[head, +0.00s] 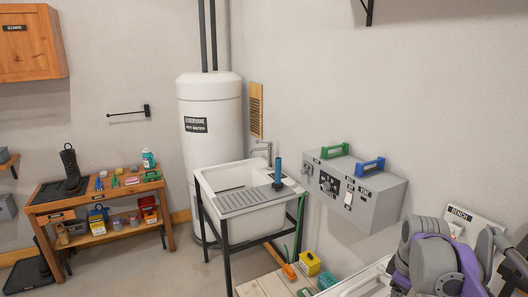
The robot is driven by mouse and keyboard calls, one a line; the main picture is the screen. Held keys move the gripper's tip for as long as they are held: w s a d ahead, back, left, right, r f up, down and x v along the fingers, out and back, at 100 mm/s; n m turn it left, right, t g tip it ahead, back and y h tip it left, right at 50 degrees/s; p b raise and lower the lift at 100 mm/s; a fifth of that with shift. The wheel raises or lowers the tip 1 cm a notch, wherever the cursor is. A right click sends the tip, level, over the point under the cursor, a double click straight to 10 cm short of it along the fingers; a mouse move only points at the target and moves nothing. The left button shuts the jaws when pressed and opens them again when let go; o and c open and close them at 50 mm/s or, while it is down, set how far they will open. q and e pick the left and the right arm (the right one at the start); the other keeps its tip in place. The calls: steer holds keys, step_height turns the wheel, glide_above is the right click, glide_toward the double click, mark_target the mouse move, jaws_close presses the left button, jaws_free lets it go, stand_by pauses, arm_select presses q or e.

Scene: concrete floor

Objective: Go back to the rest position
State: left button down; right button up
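My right arm shows in the lower right corner as grey and purple rounded links. It appears folded in front of a white panel labelled BENCH (487,226). I see no fingertips on it, so my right gripper is not in view. My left arm and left gripper are not in view either. The task names no object to handle.
A white sink (262,213) on a dark frame stands mid-room beside a white water heater (210,150). A grey box (380,204) with green and blue handles is to its right. A wooden workbench (45,209) stands left. Concrete floor (140,265) is clear between.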

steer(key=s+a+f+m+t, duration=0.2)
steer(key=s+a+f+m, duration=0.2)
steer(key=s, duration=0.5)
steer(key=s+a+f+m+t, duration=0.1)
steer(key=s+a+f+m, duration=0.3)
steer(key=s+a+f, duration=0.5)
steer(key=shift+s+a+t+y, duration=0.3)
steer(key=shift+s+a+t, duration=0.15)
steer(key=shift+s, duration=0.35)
